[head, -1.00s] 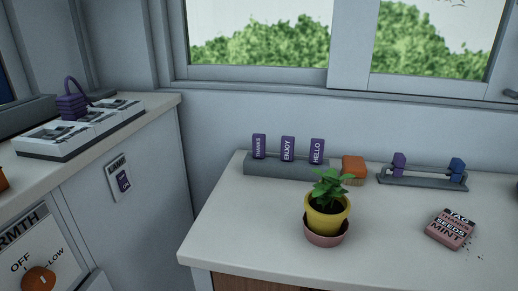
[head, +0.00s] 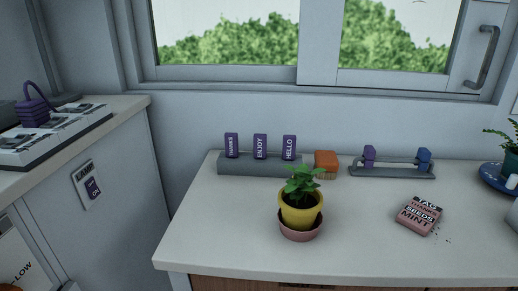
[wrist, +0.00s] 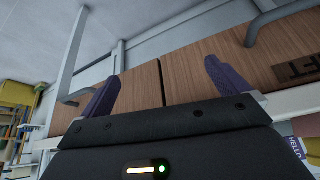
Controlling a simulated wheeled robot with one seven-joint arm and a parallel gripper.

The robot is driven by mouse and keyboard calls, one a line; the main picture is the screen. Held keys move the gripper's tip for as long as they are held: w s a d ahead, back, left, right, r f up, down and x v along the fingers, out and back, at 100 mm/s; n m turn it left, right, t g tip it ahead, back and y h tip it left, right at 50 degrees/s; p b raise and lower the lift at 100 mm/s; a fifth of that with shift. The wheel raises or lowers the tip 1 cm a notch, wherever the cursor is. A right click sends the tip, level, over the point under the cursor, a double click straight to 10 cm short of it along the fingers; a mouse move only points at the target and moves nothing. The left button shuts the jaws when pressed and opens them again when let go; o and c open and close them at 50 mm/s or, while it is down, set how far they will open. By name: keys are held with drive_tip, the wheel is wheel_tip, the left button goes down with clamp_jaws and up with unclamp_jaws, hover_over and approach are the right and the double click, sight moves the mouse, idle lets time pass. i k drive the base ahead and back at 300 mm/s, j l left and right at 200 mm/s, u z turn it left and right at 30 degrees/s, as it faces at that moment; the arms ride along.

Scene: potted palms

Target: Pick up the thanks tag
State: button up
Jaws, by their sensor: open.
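The purple THANKS tag (head: 231,145) stands upright at the left end of a grey holder (head: 262,166) on the counter in the head view. The purple ENJOY tag (head: 260,146) and HELLO tag (head: 289,147) stand to its right in the same holder. My gripper (wrist: 158,92) shows only in the wrist view, with its two purple fingers wide apart and nothing between them. It faces wooden cabinet fronts with grey handles. The THANKS tag does not show in the wrist view.
A yellow pot (head: 301,212) with a plant stands in a pink saucer (head: 300,232) in front of the holder. The counter's front left (head: 215,235) is clear.

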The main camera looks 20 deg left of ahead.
sight(231, 139)
drive_tip(key=u, duration=1.35)
